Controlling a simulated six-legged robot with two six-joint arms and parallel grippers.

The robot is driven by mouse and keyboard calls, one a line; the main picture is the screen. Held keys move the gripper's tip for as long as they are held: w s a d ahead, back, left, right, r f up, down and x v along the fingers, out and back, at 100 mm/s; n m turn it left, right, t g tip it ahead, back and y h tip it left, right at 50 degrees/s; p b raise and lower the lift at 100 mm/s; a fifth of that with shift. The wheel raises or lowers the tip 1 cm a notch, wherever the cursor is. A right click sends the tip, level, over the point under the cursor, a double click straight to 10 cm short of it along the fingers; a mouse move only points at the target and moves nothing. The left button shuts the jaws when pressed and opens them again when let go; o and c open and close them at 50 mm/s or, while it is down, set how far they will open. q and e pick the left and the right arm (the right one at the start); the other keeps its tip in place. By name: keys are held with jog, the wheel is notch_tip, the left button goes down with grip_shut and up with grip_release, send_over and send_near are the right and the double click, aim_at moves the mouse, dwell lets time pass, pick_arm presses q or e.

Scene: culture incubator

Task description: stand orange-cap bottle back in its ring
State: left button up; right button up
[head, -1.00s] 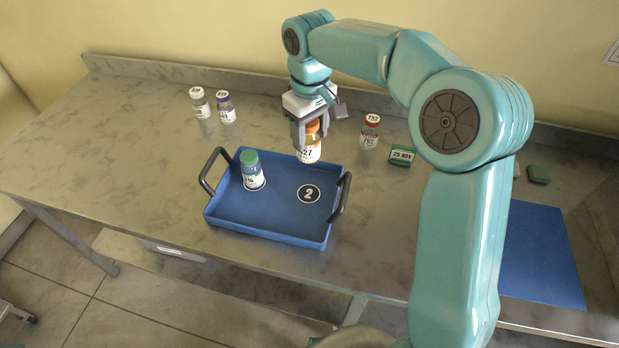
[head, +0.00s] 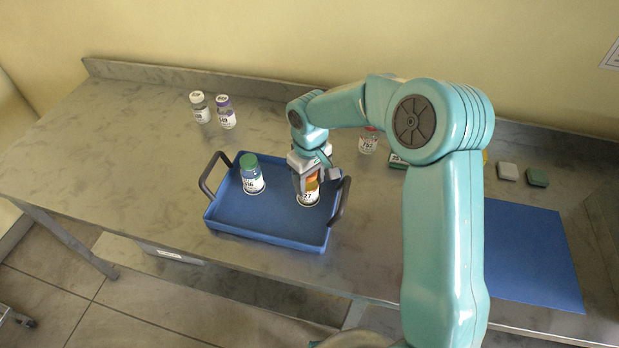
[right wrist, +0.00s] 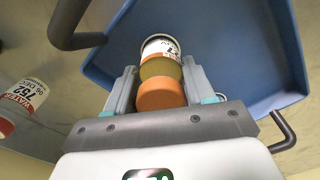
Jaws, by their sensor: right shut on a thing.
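The orange-cap bottle (head: 308,197) is upright between the fingers of my right gripper (head: 306,184), low over the right part of the blue tray (head: 262,225). The right wrist view shows its orange cap and amber body (right wrist: 160,68) between the two fingers, with its white label toward the tray floor. The ring marked 2 is hidden under the bottle and gripper. I cannot tell whether the bottle's base touches the tray. A green-cap bottle (head: 252,175) stands in the tray's left part. My left gripper is not in view.
The tray has black handles (head: 340,203) at both ends, the right one close to my gripper. White-cap (head: 200,107) and purple-cap (head: 225,113) bottles stand at the back left. A red-cap bottle (head: 368,141) stands behind the tray. A blue mat (head: 535,255) lies at right.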

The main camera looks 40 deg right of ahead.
jog(key=o, duration=0.7)
jog(key=shift+f, duration=0.2)
jog(key=o, duration=0.4)
jog(key=shift+r, duration=0.1)
